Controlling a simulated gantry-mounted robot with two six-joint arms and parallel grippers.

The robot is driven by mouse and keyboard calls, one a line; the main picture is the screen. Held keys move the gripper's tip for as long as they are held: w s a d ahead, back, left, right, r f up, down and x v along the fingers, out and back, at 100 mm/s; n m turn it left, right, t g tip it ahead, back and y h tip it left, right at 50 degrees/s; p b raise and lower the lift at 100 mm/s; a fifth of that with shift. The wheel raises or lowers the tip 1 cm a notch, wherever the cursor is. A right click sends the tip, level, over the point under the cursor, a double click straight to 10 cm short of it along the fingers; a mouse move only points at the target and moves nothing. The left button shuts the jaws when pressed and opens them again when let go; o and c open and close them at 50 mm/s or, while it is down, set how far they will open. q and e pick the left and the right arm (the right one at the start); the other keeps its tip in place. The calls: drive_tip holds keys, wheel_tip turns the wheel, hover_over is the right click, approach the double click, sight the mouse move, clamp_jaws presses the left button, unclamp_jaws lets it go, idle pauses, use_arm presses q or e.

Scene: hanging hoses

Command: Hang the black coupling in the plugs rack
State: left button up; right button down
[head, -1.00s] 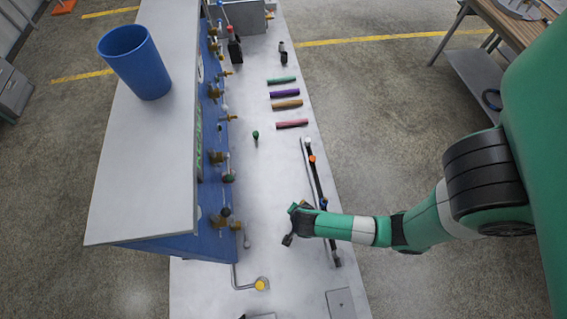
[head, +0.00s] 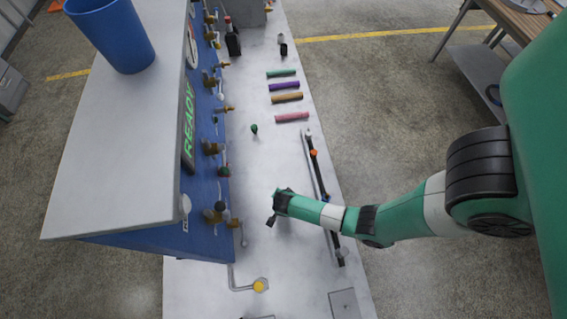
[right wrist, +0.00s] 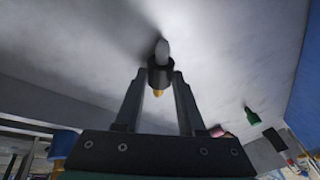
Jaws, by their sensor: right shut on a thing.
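My right gripper (head: 274,208) hangs over the white bench, between the blue panel and the plugs rack. In the right wrist view its fingers (right wrist: 158,88) are shut on the black coupling (right wrist: 160,74), a short black cylinder with a grey tip and a brass-coloured end. In the head view the coupling is too small to make out clearly. What looks like the plugs rack, a long thin dark rail (head: 324,187), lies along the bench's right side, with an orange piece (head: 314,153) near its far end. The gripper is left of the rack and apart from it. My left gripper is not in view.
A blue panel (head: 205,190) with several brass fittings stands left, a blue cup (head: 112,38) on its top. Coloured bars (head: 286,98), a small green plug (head: 254,129) and a dark bottle (head: 233,42) are farther back. A yellow-topped piece (head: 260,285) is in front.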

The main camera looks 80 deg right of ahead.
drive_tip(key=c, duration=1)
unclamp_jaws()
drive_tip(key=shift+f, duration=0.15)
drive_tip(key=o, duration=0.5)
drive_tip(key=p+v, duration=0.5)
drive_tip(key=v, duration=0.7)
